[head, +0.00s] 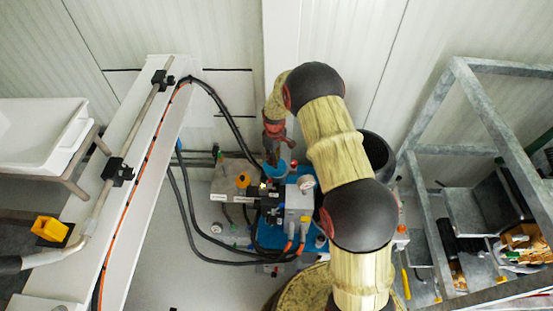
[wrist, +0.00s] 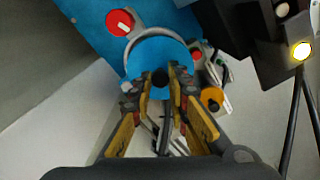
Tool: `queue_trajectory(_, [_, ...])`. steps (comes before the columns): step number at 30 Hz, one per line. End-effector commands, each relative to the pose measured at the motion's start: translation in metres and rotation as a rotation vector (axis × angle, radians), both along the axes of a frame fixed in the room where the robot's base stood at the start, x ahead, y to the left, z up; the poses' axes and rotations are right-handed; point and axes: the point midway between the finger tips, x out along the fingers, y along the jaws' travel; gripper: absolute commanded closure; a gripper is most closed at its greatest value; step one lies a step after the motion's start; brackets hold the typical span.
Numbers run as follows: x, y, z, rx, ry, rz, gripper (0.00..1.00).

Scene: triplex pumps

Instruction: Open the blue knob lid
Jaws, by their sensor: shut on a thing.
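The blue knob lid (wrist: 160,52) is a round blue piece with a grey rim, on top of a blue machine body (wrist: 88,32) in the wrist view. In the head view the blue lid (head: 273,171) shows just under my gripper (head: 272,153). In the wrist view my gripper (wrist: 161,82) has its fingers on both sides of the lid's near part, shut on it. A dark round piece shows between the fingertips. The exact contact is partly hidden by the fingers.
A red knob (wrist: 119,22) sits beside the lid. A yellow-capped part (wrist: 212,98) is to the right, near dark blocks with a lit lamp (wrist: 302,51). In the head view, black hoses (head: 190,215) run left of the pump and a metal frame (head: 480,100) stands right.

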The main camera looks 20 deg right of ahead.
Motion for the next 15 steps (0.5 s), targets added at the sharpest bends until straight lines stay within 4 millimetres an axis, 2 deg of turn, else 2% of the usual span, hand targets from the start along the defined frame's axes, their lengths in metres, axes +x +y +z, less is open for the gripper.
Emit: queue_trajectory(15, [0.02,0.02,0.001,0.0,0.001,-0.476,1.0])
